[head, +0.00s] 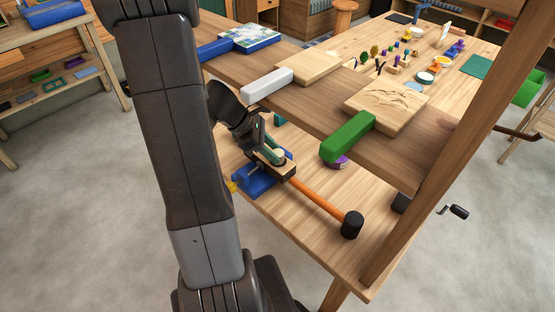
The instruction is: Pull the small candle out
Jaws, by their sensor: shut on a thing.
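My gripper (264,146) reaches in under the upper shelf, low over the lower wooden top. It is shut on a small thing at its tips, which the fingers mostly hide. A small pale piece (277,155) shows at the fingertips; I cannot tell for sure that it is the small candle. Right under the gripper is a light wooden block (283,168), beside a blue holder (252,181) with a bit of yellow at its left. Whether the held thing is still seated in something below is hidden.
An orange-handled mallet (318,198) with a black head (352,225) lies right of the gripper. The upper shelf (405,158) carries boards with white (267,85) and green (348,138) blocks at their front ends. A slanted wooden post (450,150) stands at right.

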